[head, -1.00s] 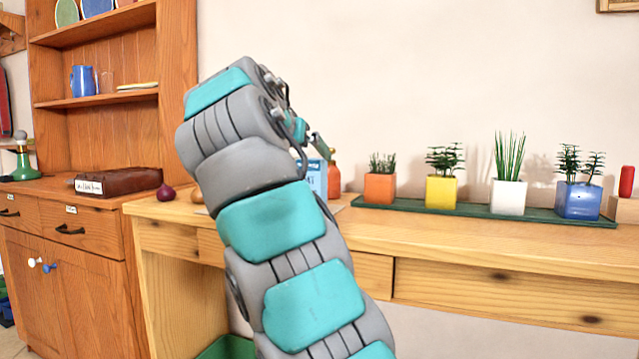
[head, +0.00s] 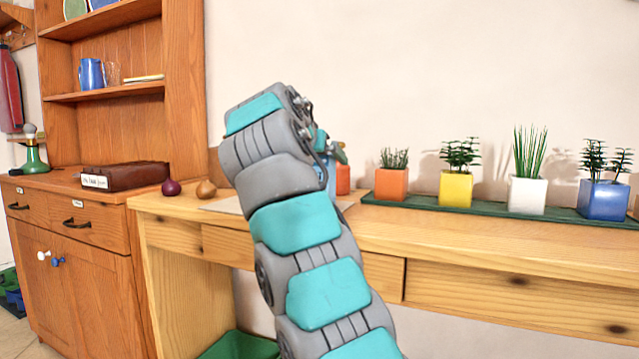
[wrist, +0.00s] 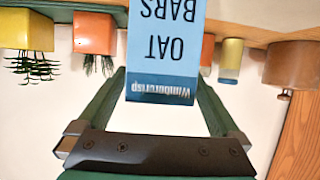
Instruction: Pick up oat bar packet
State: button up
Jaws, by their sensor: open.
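The oat bar packet (wrist: 165,45) is a light blue box with dark lettering and a darker blue band. It appears upside down in the inverted wrist view. My gripper (wrist: 162,76) is open, with its two green fingers on either side of the packet in that view. I see a gap beside each finger, and no clear contact. How deep the packet lies between the fingers I cannot tell. In the head view my arm hides nearly all of the packet and most of the gripper.
The packet stands on a wooden desk (head: 480,255). A green tray (head: 480,212) with several potted plants lies to its right. An orange container (head: 342,180) is close by.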

jog(key=shift+w+d+f, duration=0.2)
jog(key=shift+w+f, duration=0.05)
jog(key=shift+w, duration=0.4)
jog(key=c, duration=1.3)
jog(key=shift+r, duration=0.15)
